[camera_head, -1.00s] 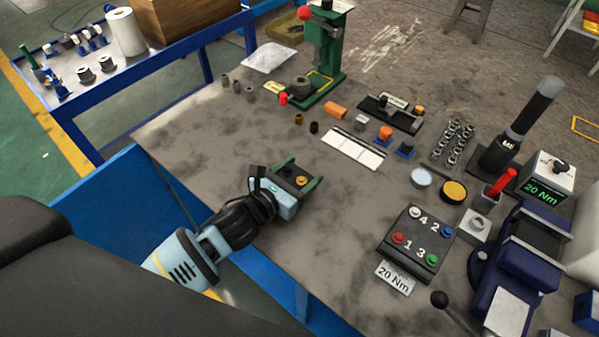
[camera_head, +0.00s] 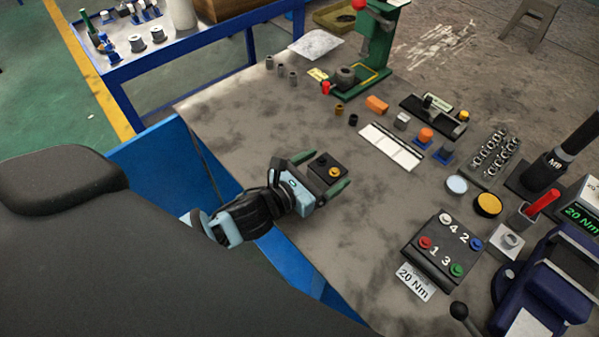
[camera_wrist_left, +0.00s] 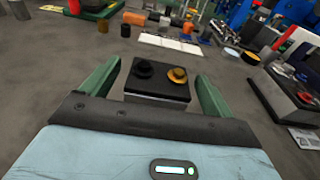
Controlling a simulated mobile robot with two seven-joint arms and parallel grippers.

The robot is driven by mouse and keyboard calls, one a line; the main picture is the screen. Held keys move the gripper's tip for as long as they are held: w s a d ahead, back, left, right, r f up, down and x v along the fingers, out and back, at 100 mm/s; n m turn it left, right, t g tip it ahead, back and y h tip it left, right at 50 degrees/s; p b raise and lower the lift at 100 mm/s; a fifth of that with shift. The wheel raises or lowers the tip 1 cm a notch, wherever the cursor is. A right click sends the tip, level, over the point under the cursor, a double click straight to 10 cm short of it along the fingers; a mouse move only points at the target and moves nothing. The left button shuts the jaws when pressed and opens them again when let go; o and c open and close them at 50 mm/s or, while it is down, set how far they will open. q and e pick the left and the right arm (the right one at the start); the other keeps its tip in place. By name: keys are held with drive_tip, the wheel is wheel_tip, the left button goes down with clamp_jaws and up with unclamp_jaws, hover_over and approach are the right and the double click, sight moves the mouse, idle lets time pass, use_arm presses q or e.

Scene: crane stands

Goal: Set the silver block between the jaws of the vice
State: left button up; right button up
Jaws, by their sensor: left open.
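The blue vice (camera_head: 540,292) stands at the lower right of the bench, partly cut off by the picture edge. A small silver-grey block (camera_head: 401,121) lies behind the white strip; a silver square piece with a round top (camera_head: 509,241) sits beside the vice. I cannot tell for sure which is the silver block. My left gripper (camera_head: 326,172) is open, its green fingers on either side of a black box with a black and a yellow button (camera_head: 322,164). The box also shows between the fingers in the left wrist view (camera_wrist_left: 157,88). My right gripper is not in view.
A black button box with numbers (camera_head: 443,248) stands between my left gripper and the vice. A green press (camera_head: 375,50), a white strip (camera_head: 391,147) and a socket rack (camera_head: 494,150) stand farther back. The bench left of the gripper is bare.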

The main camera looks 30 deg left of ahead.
use_arm(q)
drive_tip(key=v, duration=0.7)
drive_tip(key=shift+s, duration=0.15)
drive_tip(key=shift+s+a+r, duration=0.1)
drive_tip(key=shift+s+a, duration=0.15)
drive_tip(key=shift+s, duration=0.4)
